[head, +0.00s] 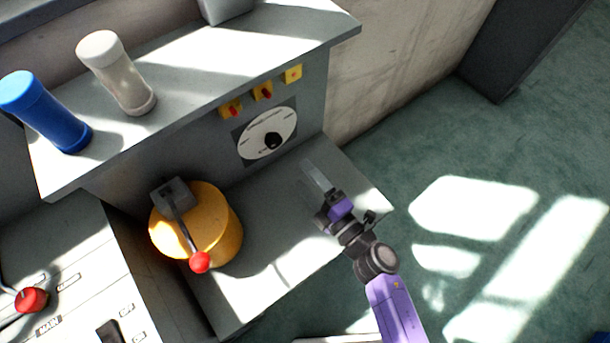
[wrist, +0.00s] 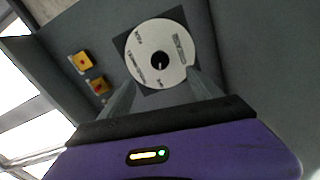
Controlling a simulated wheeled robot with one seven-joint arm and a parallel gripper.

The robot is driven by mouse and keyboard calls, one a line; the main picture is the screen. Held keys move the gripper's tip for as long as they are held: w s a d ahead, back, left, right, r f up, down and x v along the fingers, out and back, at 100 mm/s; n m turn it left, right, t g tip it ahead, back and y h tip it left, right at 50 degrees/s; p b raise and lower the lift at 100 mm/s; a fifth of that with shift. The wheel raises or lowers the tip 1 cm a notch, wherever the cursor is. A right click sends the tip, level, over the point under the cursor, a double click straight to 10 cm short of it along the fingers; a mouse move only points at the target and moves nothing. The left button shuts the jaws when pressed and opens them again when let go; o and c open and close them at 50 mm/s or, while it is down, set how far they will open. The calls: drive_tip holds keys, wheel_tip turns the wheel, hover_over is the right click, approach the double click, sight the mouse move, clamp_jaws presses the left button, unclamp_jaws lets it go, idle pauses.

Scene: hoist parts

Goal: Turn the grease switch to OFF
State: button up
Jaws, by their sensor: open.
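My gripper (head: 318,176) is open and empty above the grey ledge, to the right of a white round dial (head: 266,133). The dial has a black centre knob (head: 272,140) and is set in the upright grey panel. In the wrist view my gripper (wrist: 164,76) has its fingers spread apart, facing the dial (wrist: 140,48) and its black knob (wrist: 159,61). No label reading grease is legible, so I cannot tell which control is the grease switch.
Several yellow plates with red controls (head: 263,91) sit above the dial. A yellow drum (head: 222,238) with a red-knobbed lever (head: 200,262) stands on the ledge. Blue (head: 42,112) and white (head: 118,75) cylinders stand on the upper shelf. Green floor (head: 470,150) lies clear at right.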

drive_tip(key=s+d+r+p, duration=0.2)
drive_tip(key=s+d+p, duration=0.1)
drive_tip(key=s+d, duration=0.1)
drive_tip(key=shift+s, duration=0.9)
drive_tip(key=shift+a, duration=0.1)
